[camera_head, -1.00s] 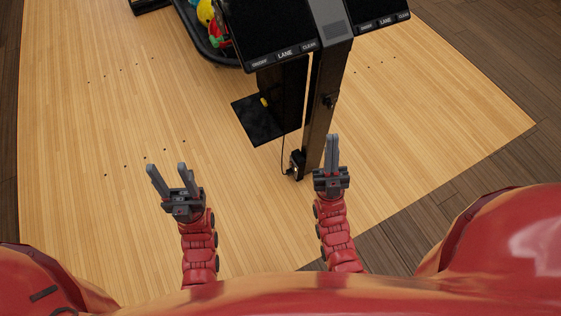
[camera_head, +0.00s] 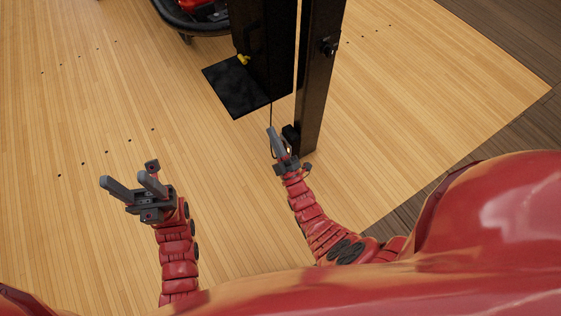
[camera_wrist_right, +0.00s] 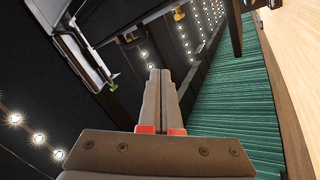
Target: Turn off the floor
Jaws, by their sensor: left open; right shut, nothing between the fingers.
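No switch marked for the floor can be made out. A dark post (camera_head: 318,85) stands on the wooden floor (camera_head: 100,100), with a small black box (camera_head: 290,133) low on its left side. A thin cord (camera_head: 271,112) hangs beside it. My right gripper (camera_head: 271,131) is shut and empty, just left of the box; I cannot tell if it touches the box or cord. The right wrist view shows its closed fingers (camera_wrist_right: 160,75) pointing ahead, with a pale-edged dark fixture (camera_wrist_right: 80,55) at upper left. My left gripper (camera_head: 125,180) is open and empty over the floor.
A dark upright cabinet (camera_head: 265,45) stands behind the post, over a black mat (camera_head: 235,88). A small yellow part (camera_head: 243,59) shows on it. A black rack (camera_head: 195,18) with a red item is at the top. The left floor is clear.

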